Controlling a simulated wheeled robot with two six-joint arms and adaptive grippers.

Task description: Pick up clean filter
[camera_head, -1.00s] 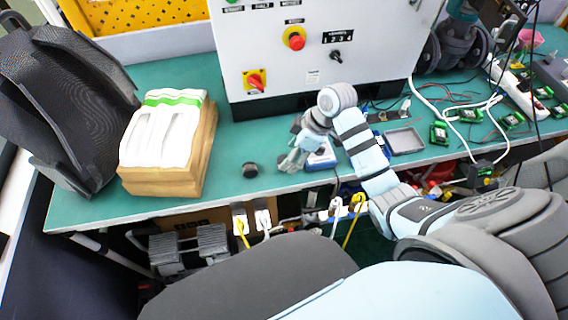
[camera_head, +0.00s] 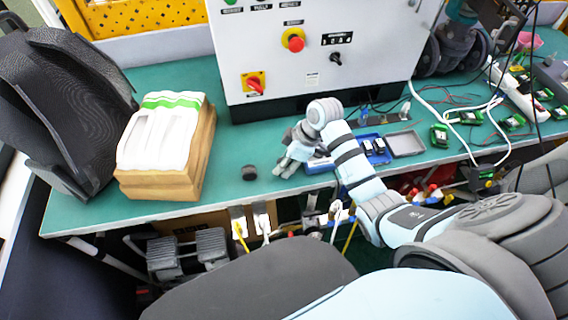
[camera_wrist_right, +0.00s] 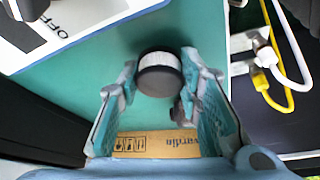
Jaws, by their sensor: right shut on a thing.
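A filter (camera_wrist_right: 160,64) with white pleats and dark end caps sits between the fingertips of my right gripper (camera_head: 286,167), as the right wrist view shows. The right gripper is shut on it, with a finger on either side. In the head view the filter is hidden by the fingers. A blue tray (camera_head: 318,165) lies just right of the gripper, partly behind my arm, with dark-topped pieces (camera_head: 375,146) in it. My left gripper is not in view.
A dark round piece (camera_head: 249,172) stands on the green table left of the gripper. Farther left is a brown box (camera_head: 160,188) topped with white sheets. A white control cabinet (camera_head: 310,60) stands behind. A grey tray (camera_head: 405,143) is at the right.

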